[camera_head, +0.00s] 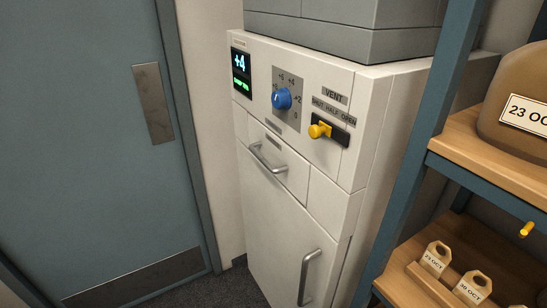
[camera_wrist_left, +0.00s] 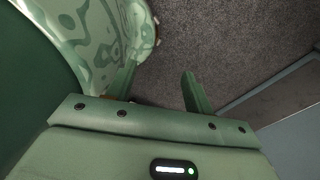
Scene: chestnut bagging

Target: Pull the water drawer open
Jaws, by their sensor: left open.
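The water drawer (camera_head: 290,172) is a small off-white front in the upper part of the white cabinet (camera_head: 270,225), below the control panel. It looks flush with the cabinet, so it appears closed. A grey metal bar handle (camera_head: 266,160) runs across it, with a small dark label above. No gripper is near the drawer in the head view. My left gripper (camera_wrist_left: 158,73) shows only in the left wrist view. Its two green fingers are apart with nothing between them, above the grey floor. My right gripper is in neither view.
Above the drawer are a lit display (camera_head: 241,73), a blue dial (camera_head: 282,98) and a yellow vent lever (camera_head: 319,130). A vertical handle (camera_head: 309,277) is lower on the cabinet. A blue door (camera_head: 85,130) is left; a shelf rack (camera_head: 425,150) with tags stands right.

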